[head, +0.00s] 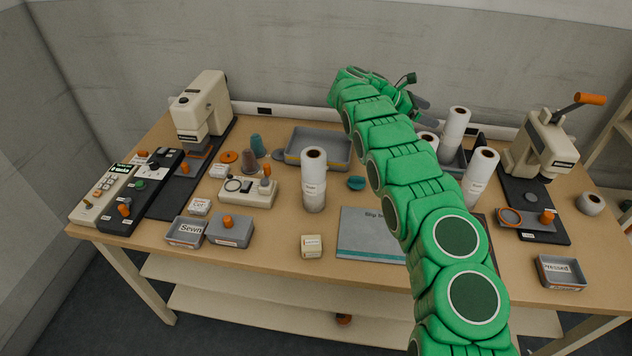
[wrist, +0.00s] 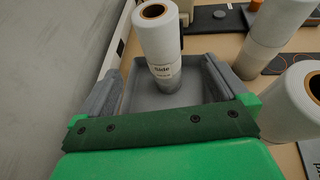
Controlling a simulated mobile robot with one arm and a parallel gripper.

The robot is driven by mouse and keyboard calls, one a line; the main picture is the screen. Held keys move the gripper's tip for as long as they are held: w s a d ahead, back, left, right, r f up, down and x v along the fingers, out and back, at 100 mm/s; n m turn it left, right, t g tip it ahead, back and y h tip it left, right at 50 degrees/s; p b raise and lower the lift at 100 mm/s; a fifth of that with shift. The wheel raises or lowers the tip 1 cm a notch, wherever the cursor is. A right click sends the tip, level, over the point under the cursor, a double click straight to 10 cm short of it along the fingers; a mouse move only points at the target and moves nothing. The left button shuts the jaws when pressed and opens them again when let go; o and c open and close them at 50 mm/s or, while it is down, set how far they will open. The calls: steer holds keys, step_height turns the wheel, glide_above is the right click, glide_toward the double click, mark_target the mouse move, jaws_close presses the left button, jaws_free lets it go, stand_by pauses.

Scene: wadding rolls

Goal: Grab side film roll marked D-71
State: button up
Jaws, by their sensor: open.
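A tall white roll with a brown core (wrist: 160,45) stands upright in a grey tray (wrist: 140,100) in the wrist view. Its label reads "Side"; the smaller text below it is too blurred to read. In the head view this appears to be the roll (head: 455,128) at the back right. My gripper (head: 420,109) is over the back of the table, left of that roll. In the wrist view my gripper (wrist: 163,78) is open and empty, its fingers on either side of the roll's line, with the roll ahead of them.
Other white rolls stand close by on the right in the wrist view, one near (wrist: 300,100) and one farther (wrist: 272,38). Another roll (head: 314,178) stands mid-table beside an empty grey tray (head: 318,147). The press with an orange handle (head: 545,145) stands at the right. The wall runs close behind.

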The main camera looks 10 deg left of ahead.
mark_target(314, 176)
steer(key=s+a+f+y, duration=0.5)
steer(key=a+f+y, duration=0.2)
steer(key=y, duration=0.2)
steer(key=s+a+r+m+y, duration=0.25)
steer(key=a+y, duration=0.25)
steer(key=a, duration=0.3)
steer(key=s+a+r+m+y, duration=0.1)
steer(key=s+a+r+y, duration=0.1)
steer(key=s+a+y, duration=0.45)
steer(key=s+a+f+n+g+y, duration=0.25)
steer(key=s+y, duration=0.35)
steer(key=s, duration=0.5)
steer(key=shift+g, duration=0.25)
steer(key=shift+s+x, duration=0.2)
steer(key=shift+x, duration=1.7)
steer(key=shift+s+x, duration=0.25)
steer(key=shift+x, duration=1.65)
